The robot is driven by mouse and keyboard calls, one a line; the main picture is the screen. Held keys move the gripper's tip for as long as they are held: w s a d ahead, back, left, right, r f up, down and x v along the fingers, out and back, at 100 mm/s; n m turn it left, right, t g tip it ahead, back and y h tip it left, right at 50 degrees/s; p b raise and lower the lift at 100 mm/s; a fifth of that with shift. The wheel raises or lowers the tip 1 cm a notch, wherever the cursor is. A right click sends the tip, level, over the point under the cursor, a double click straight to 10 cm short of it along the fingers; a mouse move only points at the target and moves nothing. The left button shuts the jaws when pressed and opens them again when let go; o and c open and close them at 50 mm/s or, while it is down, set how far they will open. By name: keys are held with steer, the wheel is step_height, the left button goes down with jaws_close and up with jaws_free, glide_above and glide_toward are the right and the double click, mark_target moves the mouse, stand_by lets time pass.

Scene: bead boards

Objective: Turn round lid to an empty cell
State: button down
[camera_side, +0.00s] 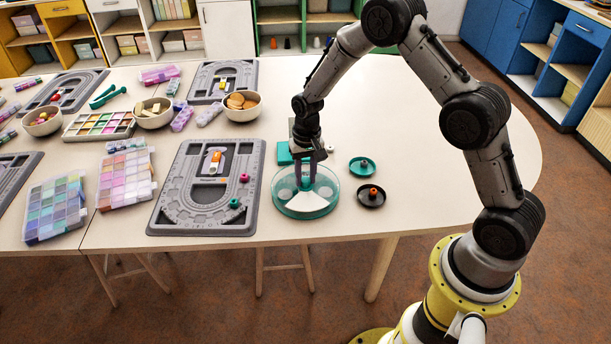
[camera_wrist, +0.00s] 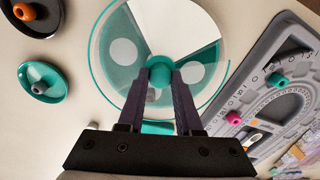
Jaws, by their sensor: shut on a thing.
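The round teal box (camera_side: 305,213) stands near the table's front edge, with a clear round lid (camera_wrist: 103,45) on it. A teal knob (camera_wrist: 159,70) is at the lid's middle. My gripper (camera_wrist: 160,78) is shut on this knob from above; it also shows over the box in the side view (camera_side: 306,182). A plain white wedge (camera_wrist: 175,25) runs from the knob to the rim, at the front in the side view. Pale discs (camera_wrist: 124,51) show in teal areas on both sides of it. My fingers hide part of the box, and I cannot tell what lies in every cell.
A teal dish (camera_side: 354,173) with a grey bead (camera_wrist: 38,88) and a black dish (camera_side: 364,200) with an orange bead (camera_side: 373,191) stand right of the box. A grey bead board (camera_side: 170,222) with magenta and teal beads lies left. A teal block (camera_side: 284,147) is behind.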

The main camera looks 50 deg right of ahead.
mark_target(306, 180)
steer(key=m, duration=1.1)
steer(key=shift+m, duration=2.1)
steer(key=c, duration=0.6)
jaws_free()
steer(key=r, duration=1.4)
steer(key=shift+s+a, duration=0.1)
steer(key=shift+s, duration=0.1)
